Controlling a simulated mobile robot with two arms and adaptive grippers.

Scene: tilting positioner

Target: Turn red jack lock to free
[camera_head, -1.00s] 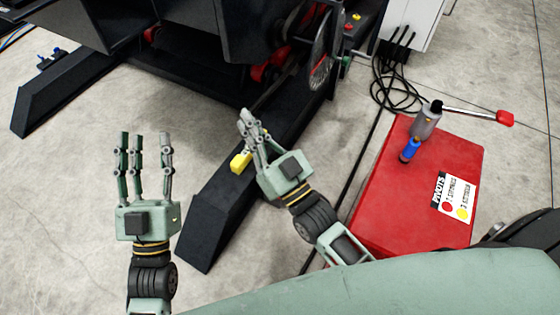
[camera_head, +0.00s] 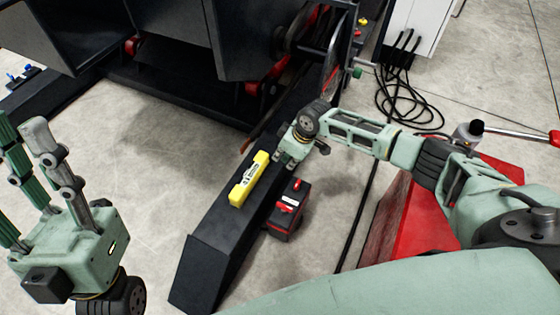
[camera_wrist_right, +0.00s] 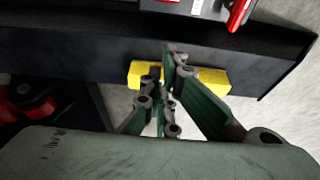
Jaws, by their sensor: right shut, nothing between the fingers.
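A small black box (camera_head: 283,222) with red parts on top stands beside the long dark beam. A red piece with a white mark (camera_head: 288,203) on it may be the jack lock; its setting is too small to read. The wrist view cuts this box off at the top edge, with a red lever (camera_wrist_right: 238,14) showing. My right gripper (camera_head: 285,160) hangs over the beam, up and left of the box, apart from it. Its fingers (camera_wrist_right: 166,88) are shut and empty, in front of the yellow block. My left gripper (camera_head: 22,125) is open and empty at the left edge.
The dark machine (camera_head: 190,95) fills the back. My right arm partly covers a red cabinet (camera_head: 410,222). Black cables (camera_head: 395,95) lie behind. Floor left of the beam is clear.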

